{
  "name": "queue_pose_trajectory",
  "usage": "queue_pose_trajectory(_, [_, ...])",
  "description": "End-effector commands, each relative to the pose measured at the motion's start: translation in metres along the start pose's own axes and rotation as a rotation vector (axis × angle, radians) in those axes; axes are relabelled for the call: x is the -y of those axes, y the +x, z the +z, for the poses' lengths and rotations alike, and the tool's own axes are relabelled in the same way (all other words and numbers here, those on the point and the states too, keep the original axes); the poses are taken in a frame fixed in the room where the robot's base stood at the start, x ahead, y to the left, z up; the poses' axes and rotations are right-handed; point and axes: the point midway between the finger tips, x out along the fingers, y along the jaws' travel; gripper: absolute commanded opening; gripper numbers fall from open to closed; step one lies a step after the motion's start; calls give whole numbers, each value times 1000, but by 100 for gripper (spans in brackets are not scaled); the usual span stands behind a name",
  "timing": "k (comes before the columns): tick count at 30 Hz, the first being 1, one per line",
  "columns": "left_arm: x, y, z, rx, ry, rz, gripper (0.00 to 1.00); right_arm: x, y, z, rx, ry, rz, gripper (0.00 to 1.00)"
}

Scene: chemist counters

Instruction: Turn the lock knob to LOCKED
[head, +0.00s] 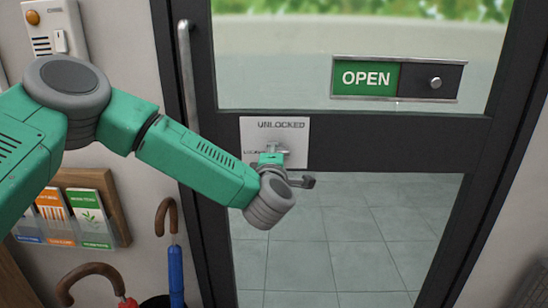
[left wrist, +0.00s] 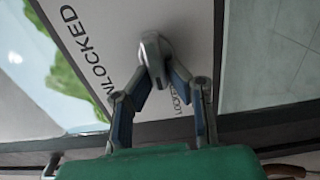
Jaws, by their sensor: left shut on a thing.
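The white lock plate (head: 293,150) is on the dark crossbar of the door, with UNLOCKED printed at its top and a partly covered second label at its left. The grey lock knob (head: 278,148) is on the plate, mostly hidden by my gripper in the head view. In the left wrist view the knob (left wrist: 153,50) sits between the fingertips, with its long side running nearly up and down the picture. My left gripper (left wrist: 155,78) is shut on it. It also shows in the head view (head: 272,157). My right gripper is out of view.
A vertical door handle (head: 187,75) is left of the plate. An OPEN sign (head: 397,78) hangs on the glass at upper right. A brochure rack (head: 119,205) and umbrellas (head: 176,272) are at lower left. A wall switch panel (head: 56,28) is at upper left.

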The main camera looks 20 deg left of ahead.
Motion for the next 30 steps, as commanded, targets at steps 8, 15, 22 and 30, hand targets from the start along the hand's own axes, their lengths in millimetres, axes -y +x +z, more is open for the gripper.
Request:
queue_pose_trajectory(8, [6,0,-2,-2,-11,-12,0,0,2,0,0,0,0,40])
queue_pose_trajectory(15, [6,0,-2,-3,-11,-12,16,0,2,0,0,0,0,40])
queue_pose_trajectory(22, [3,-1,-1,-2,-13,-6,33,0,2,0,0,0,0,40])
queue_pose_trajectory(30, [1,-1,-1,-2,-14,-2,33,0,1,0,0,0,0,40])
